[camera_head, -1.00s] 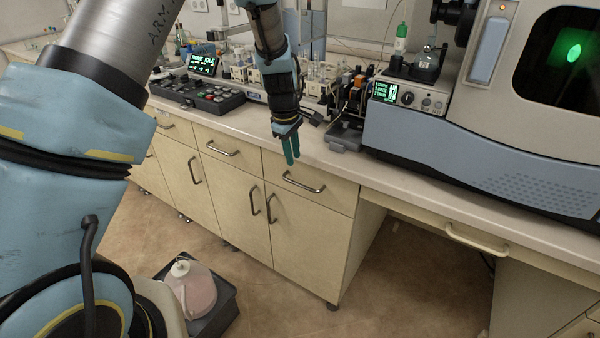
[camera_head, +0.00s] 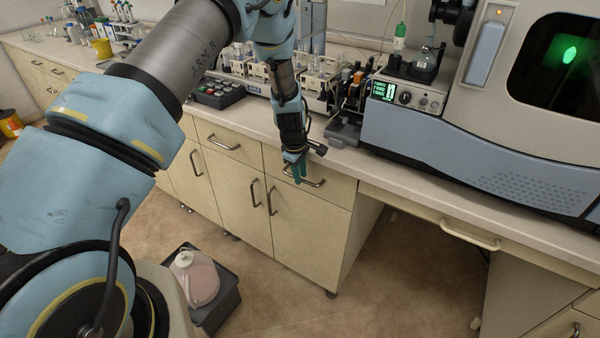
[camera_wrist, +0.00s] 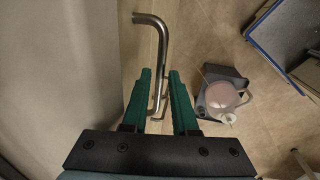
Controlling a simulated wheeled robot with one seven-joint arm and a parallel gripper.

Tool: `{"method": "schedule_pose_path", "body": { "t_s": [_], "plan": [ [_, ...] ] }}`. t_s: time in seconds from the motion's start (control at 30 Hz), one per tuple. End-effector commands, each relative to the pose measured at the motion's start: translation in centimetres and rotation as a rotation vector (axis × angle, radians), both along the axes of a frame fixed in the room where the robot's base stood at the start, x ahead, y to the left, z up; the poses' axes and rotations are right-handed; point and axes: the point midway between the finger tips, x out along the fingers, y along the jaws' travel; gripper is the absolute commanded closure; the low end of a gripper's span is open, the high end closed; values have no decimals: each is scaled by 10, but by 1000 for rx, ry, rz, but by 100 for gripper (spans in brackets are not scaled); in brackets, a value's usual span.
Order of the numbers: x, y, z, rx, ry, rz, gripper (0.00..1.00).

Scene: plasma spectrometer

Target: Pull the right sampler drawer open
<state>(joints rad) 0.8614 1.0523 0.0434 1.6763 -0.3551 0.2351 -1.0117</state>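The right sampler drawer (camera_head: 333,190) is a beige cabinet front under the counter, and it looks shut. Its metal bar handle (camera_head: 318,183) is partly hidden by my gripper (camera_head: 297,171), which points down at the handle's left part. In the wrist view, my gripper (camera_wrist: 162,88) has its two green fingers apart. The handle (camera_wrist: 162,42) runs lengthwise into the gap between them. The fingers appear to straddle the bar, but I cannot tell whether either touches it.
A door with an upright handle (camera_head: 270,202) is below the drawer. The counter edge (camera_head: 400,189) and the spectrometer (camera_head: 480,145) are to the right. A dark tub (camera_head: 222,298) with a pinkish bottle (camera_head: 203,280) stands on the floor. Open floor lies in front of the cabinets.

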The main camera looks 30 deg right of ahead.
Motion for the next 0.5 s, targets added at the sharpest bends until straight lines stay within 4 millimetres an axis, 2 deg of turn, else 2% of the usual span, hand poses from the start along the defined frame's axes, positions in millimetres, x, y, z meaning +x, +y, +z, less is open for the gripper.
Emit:
{"method": "schedule_pose_path", "body": {
  "t_s": [0.23, 0.43, 0.5],
  "plan": [
    [0, 0, -1, 0, 0, 0, 74],
    [0, 0, -1, 0, 0, 0, 97],
    [0, 0, -1, 0, 0, 0, 100]
  ]
}}
